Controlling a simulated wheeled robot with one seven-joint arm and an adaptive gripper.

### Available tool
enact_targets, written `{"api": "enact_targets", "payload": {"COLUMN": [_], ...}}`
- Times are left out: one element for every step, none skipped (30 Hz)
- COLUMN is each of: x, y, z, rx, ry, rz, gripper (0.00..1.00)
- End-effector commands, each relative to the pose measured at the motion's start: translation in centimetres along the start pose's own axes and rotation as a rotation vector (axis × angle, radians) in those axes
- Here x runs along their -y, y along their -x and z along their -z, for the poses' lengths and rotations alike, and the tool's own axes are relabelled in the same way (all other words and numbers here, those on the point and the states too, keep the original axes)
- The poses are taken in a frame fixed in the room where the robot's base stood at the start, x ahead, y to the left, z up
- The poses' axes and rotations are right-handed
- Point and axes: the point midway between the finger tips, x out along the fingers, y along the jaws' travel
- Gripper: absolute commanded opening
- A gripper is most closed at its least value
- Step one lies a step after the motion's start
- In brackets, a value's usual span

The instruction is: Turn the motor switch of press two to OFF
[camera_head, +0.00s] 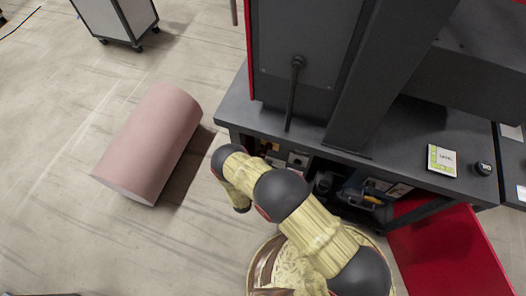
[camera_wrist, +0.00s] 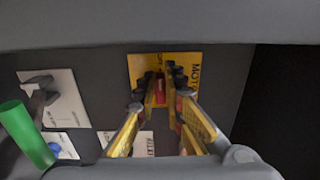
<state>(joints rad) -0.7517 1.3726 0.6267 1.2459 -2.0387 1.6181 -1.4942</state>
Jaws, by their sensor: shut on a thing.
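In the wrist view a yellow plate (camera_wrist: 138,64), with lettering that starts "MOTO", is fixed on a dark panel. A red switch handle (camera_wrist: 159,85) stands out from it. My gripper (camera_wrist: 160,84) has one finger on each side of the red handle and is shut on it. The fingers hide part of the plate and handle, so I cannot tell the switch position exactly. In the head view my arm reaches down to the front of the press's dark table (camera_head: 235,108); the gripper itself is hidden there.
Left of the yellow plate are a white plate with a grey lever (camera_wrist: 42,82) and a green cylinder (camera_wrist: 25,132). A red panel (camera_head: 450,255) stands at lower right. The floor at left is mostly free.

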Motion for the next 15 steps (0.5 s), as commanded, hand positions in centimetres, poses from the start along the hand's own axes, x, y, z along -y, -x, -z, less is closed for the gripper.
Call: {"api": "enact_targets", "payload": {"x": [-0.10, -0.11, -0.11, -0.11, -0.10, -0.09, -0.09, -0.08, -0.07, -0.06, -0.06, -0.05, -0.05, -0.05, -0.04], "y": [0.05, 0.05, 0.05, 0.05, 0.05, 0.05, 0.05, 0.04, 0.04, 0.03, 0.03, 0.03, 0.02, 0.02, 0.02], "z": [-0.13, -0.13, -0.13, -0.13, -0.12, -0.11, -0.10, -0.09, -0.08, -0.07, -0.07, -0.06, -0.05, -0.05, -0.04], "rx": [0.004, 0.004, 0.004, 0.004, 0.004, 0.003, 0.003, 0.003, 0.003, 0.002, 0.002, 0.002, 0.002, 0.002, 0.001], "ry": [0.000, 0.000, 0.000, 0.000, 0.000, -0.001, 0.000, -0.001, -0.001, -0.001, -0.001, -0.001, -0.001, -0.001, -0.001], "rz": [-0.003, -0.003, -0.003, -0.003, -0.002, -0.002, -0.002, -0.002, -0.002, -0.001, -0.001, -0.001, -0.001, -0.001, -0.001], "gripper": [0.00, 0.00, 0.11, 0.13, 0.15, 0.17, 0.19, 0.20, 0.23, 0.24, 0.26, 0.28, 0.29, 0.29, 0.29]}}
